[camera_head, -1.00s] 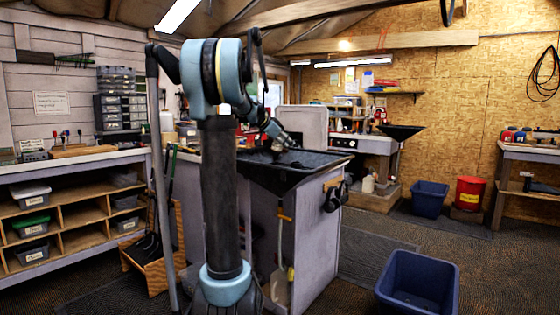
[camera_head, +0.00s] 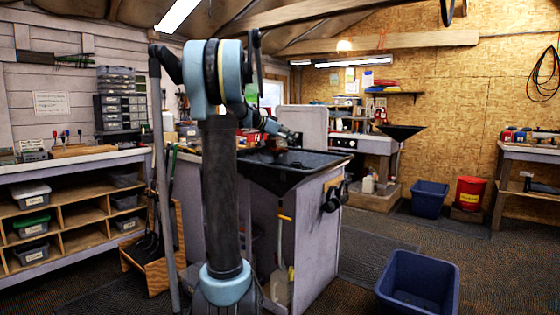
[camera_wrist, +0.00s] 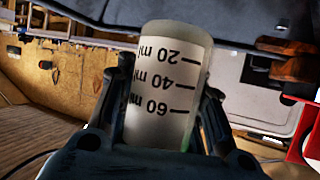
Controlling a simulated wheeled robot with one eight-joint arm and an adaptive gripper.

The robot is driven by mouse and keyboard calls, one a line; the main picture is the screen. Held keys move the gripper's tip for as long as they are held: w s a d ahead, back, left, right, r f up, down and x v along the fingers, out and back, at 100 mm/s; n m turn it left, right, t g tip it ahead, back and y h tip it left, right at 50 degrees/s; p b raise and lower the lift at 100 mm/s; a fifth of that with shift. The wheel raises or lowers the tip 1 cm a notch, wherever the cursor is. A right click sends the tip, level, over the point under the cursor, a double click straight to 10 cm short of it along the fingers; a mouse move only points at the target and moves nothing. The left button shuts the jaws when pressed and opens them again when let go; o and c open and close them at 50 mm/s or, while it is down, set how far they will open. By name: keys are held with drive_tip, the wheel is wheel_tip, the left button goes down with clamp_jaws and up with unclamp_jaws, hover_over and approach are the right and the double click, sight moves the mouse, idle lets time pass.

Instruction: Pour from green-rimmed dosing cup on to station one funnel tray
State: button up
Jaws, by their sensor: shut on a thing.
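My gripper (camera_wrist: 166,82) is shut on the dosing cup (camera_wrist: 165,60), with one finger on each side. The cup is whitish and translucent, with black printed 20, 40 and 60 ml marks. In the head view my gripper (camera_head: 291,137) is small and dark, above the back part of the wide black funnel tray (camera_head: 285,162). The cup is too small to make out there. The tray sits on top of the pale purple cabinet; my arm hides its left part.
A pale upright panel (camera_head: 301,121) stands behind the tray. Another black funnel tray (camera_head: 401,131) is at the back bench. Shelves with lidded boxes (camera_head: 31,224) line the left wall.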

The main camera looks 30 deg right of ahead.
drive_tip(key=shift+r, duration=1.7)
